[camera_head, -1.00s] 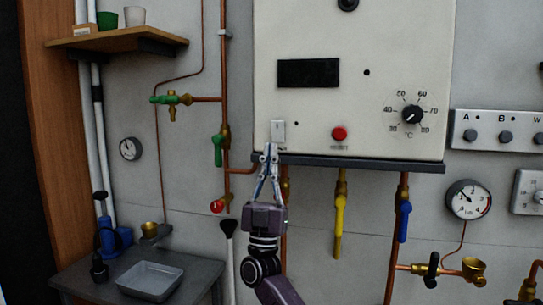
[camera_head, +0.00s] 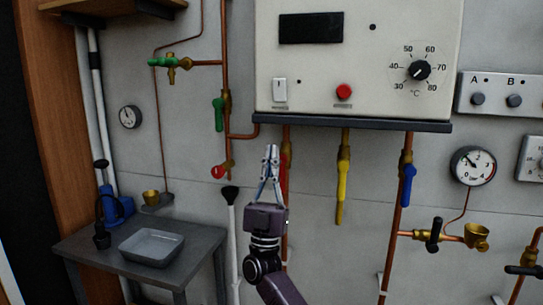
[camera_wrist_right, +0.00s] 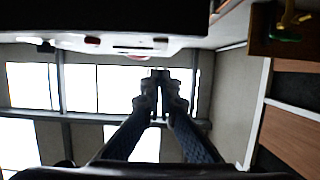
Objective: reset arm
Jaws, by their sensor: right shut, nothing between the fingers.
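My right gripper (camera_head: 271,150) points up in the head view, below the boiler panel's lower edge. Its fingertips are together and nothing is between them. It stands in front of a copper pipe and the wall, apart from the boiler (camera_head: 355,85). In the right wrist view the two fingers (camera_wrist_right: 160,75) also meet at their tips, with nothing held. The boiler carries a white rocker switch (camera_head: 280,90), a red button (camera_head: 344,92) and a temperature dial (camera_head: 420,70). My left gripper is in neither view.
A yellow valve handle (camera_head: 341,200) and a blue one (camera_head: 408,185) hang below the boiler on the right. A red valve handle (camera_head: 218,172) is to the left. A small table (camera_head: 200,245) with a grey tray (camera_head: 151,260) stands lower left. A gauge (camera_head: 473,166) is at right.

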